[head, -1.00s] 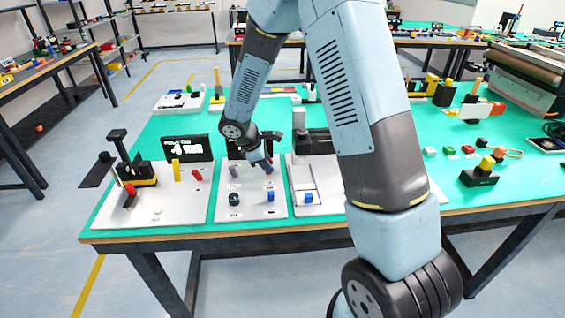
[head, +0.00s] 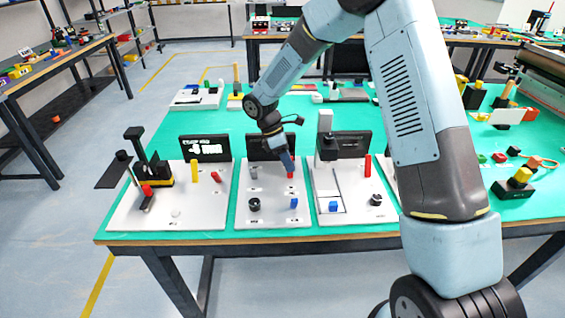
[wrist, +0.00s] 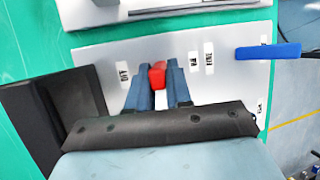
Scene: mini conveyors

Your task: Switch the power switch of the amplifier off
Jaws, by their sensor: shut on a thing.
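A white panel (head: 272,214) with a dark screen (head: 270,147) behind it stands at the table's front edge. It carries a black knob (head: 254,204), a small blue part (head: 294,203) and a red switch-like part (head: 291,175). My gripper (head: 288,165) is over the back right of this panel. In the wrist view my gripper (wrist: 160,82) has its two blue fingers on either side of the red part (wrist: 157,74), shut on it. A blue lever (wrist: 268,51) juts out at the right there. Printed labels flank the fingers, but I cannot read which one marks power.
A similar panel with a yellow post (head: 194,171) and a black stand (head: 140,160) is on the left. Another panel with a tall red post (head: 367,166) is close on the right. Bare green table (head: 200,123) lies behind the panels.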

